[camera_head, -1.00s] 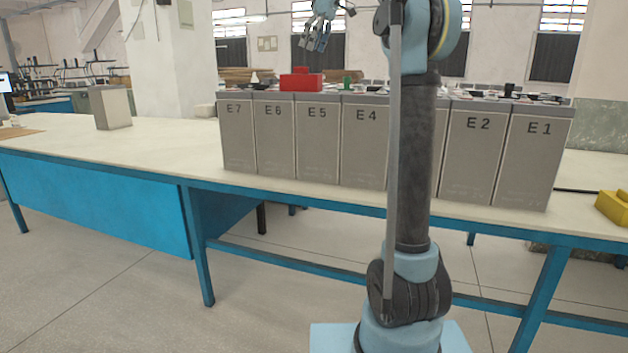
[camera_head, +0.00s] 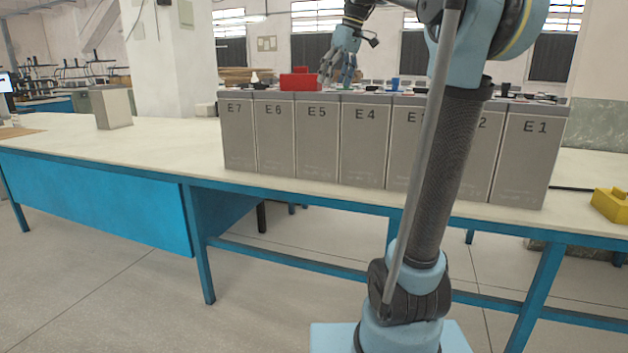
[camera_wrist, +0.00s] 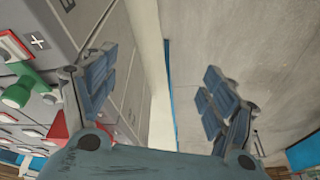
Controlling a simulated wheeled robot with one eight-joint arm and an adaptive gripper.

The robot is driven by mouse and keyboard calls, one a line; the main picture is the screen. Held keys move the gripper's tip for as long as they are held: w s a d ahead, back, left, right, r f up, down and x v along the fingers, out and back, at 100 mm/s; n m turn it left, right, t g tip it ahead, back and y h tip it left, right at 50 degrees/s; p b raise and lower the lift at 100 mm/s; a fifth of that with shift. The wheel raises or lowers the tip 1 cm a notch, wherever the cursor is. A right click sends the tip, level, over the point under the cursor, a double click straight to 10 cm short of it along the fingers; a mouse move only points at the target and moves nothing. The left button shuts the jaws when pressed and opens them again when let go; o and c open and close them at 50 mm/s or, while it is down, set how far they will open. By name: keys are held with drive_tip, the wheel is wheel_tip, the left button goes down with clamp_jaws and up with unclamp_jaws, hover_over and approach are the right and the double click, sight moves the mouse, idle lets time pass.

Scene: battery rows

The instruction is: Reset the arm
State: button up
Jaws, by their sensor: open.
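My gripper (camera_head: 338,70) hangs over the row of grey batteries, above the tops of the E4 and E5 units. Its fingers point down, and it is open and empty. In the wrist view, the fingers of my gripper (camera_wrist: 158,95) stand wide apart, with the table edge and floor between them. The battery marked E4 (camera_head: 364,150) and the battery marked E5 (camera_head: 317,145) stand upright in the row. A red block (camera_head: 299,82) sits on top near E5, to the left of the fingers.
The batteries stand on a long table (camera_head: 150,145) with a blue frame. A grey box (camera_head: 110,108) stands at its left, and a yellow object (camera_head: 610,204) lies at its right. A green terminal part (camera_wrist: 17,94) is beside the left finger in the wrist view. The table's left part is mostly clear.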

drive_tip(key=s+d+f+m+h, duration=0.1)
drive_tip(key=s+d+f+m, duration=0.2)
drive_tip(key=s+f, duration=0.7)
drive_tip(key=s+d+f+m+h, duration=0.1)
drive_tip(key=s+d+f+m, duration=0.2)
drive_tip(key=s+f, duration=0.7)
drive_tip(key=s+d+f+m+h, duration=0.1)
drive_tip(key=s+d+f+m, duration=0.2)
drive_tip(key=f, duration=2.1)
drive_tip(key=s+d, duration=0.3)
drive_tip(key=s, duration=0.3)
drive_tip(key=shift+s+f+m, duration=0.2)
drive_tip(key=shift+s+m, duration=0.2)
drive_tip(key=shift+d, duration=0.1)
drive_tip(key=shift+w+f, duration=0.2)
drive_tip(key=shift+w, duration=0.25)
